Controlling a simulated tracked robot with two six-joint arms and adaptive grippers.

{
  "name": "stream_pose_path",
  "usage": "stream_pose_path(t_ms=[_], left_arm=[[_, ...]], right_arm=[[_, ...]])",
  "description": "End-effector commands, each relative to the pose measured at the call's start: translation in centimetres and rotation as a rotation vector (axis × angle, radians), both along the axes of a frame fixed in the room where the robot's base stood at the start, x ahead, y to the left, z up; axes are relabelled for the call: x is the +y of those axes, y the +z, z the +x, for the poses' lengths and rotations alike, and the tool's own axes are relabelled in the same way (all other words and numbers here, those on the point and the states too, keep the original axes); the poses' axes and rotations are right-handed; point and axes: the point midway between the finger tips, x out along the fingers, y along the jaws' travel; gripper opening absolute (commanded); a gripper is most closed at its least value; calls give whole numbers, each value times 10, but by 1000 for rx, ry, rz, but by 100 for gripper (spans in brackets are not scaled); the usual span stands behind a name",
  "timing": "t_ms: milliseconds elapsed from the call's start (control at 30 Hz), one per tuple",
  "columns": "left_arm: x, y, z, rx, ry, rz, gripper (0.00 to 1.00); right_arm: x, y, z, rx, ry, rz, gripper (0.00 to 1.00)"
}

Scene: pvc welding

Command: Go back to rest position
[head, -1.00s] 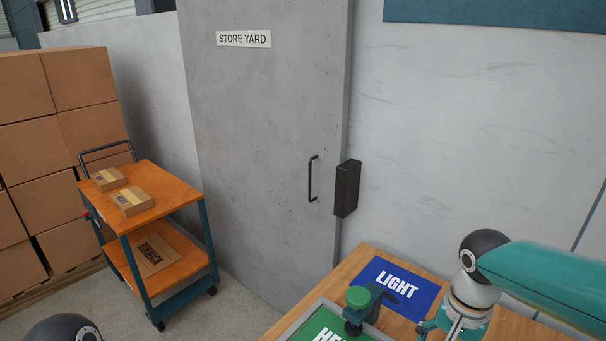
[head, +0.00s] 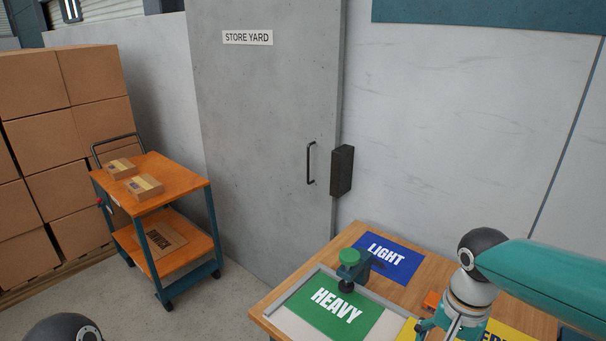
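My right arm comes in from the right. Its gripper (head: 428,328) is low in the head view, above the workbench (head: 431,262), and partly cut off by the bottom edge. I cannot tell whether its fingers are open or shut, and I see nothing held. Of my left arm only a dark rounded joint shows at the bottom left; its gripper is out of view.
On the bench are a green HEAVY panel (head: 332,305), a blue LIGHT panel (head: 383,257), a yellow panel (head: 503,333) and a green-topped device (head: 350,262). An orange cart (head: 181,194) with small boxes stands left, near stacked cartons (head: 40,140) and a grey door (head: 262,130).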

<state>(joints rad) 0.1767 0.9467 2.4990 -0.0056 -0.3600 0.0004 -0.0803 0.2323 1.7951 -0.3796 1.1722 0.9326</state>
Motion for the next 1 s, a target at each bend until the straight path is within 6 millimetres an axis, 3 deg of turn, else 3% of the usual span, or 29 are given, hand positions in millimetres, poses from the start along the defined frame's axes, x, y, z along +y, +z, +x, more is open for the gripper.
stream_pose_path(t_ms=[67, 367, 567, 767, 900, 1000], left_arm=[[0, -3, 0, 0, 0, 0, 40], [0, -23, 1, -1, 0, 0, 40], [0, -35, 0, 0, 0, 0, 40], [0, -54, 0, -1, 0, 0, 40], [0, -70, 0, 0, 0, 0, 40], [0, -78, 0, 0, 0, 0, 40]], right_arm=[[-3, -4, -1, 2, -7, -1, 82], [-10, -78, -17, 161, -21, -4, 82], [0, -143, -44, 301, -13, 22, 82], [30, -239, -86, 421, 42, 124, 82], [69, -321, -133, 452, 117, 265, 82], [97, -366, -166, 408, 178, 365, 82]])
